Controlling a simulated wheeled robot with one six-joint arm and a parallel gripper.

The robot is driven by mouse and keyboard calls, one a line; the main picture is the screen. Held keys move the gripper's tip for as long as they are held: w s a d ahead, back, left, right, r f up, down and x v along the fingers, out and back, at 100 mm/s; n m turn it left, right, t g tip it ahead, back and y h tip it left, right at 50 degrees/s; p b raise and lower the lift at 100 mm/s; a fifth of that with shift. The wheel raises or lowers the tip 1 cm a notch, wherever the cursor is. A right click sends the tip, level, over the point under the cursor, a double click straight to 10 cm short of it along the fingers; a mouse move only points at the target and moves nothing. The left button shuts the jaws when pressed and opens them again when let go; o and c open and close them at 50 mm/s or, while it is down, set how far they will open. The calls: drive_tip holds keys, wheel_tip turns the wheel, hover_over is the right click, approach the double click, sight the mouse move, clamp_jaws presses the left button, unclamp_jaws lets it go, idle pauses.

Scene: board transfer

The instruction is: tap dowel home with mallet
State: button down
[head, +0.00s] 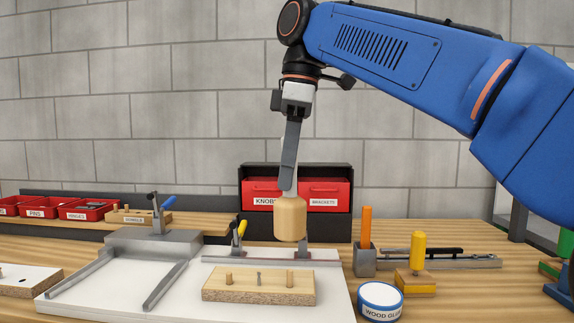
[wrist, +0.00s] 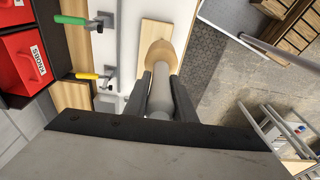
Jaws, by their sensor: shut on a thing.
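My gripper (head: 290,165) is shut on the pale handle of a mallet, whose wooden head (head: 290,218) hangs straight down. In the wrist view the mallet head (wrist: 157,54) lies just beyond my two fingers (wrist: 160,88). Below it, apart in the picture, a chipboard block (head: 258,291) lies on a white board (head: 110,299). A wooden dowel stands up at its left (head: 229,278) and another at its right (head: 290,279). In the wrist view the block (wrist: 165,32) is partly hidden by the mallet head.
Toggle clamps with a yellow handle (head: 242,229) and a blue handle (head: 168,202) stand behind the block. A wood glue tub (head: 380,301), a yellow-handled tool (head: 417,252) and an orange-handled tool (head: 366,226) stand at right. Red bins (head: 325,193) are at the back.

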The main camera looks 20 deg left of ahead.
sight(287, 199)
drive_tip(key=shift+f, duration=2.2)
drive_tip(key=shift+f, duration=1.55)
drive_tip(key=shift+r, duration=0.1)
drive_tip(key=shift+r, duration=1.05)
drive_tip(key=shift+f, duration=0.1)
drive_tip(key=shift+f, duration=1.25)
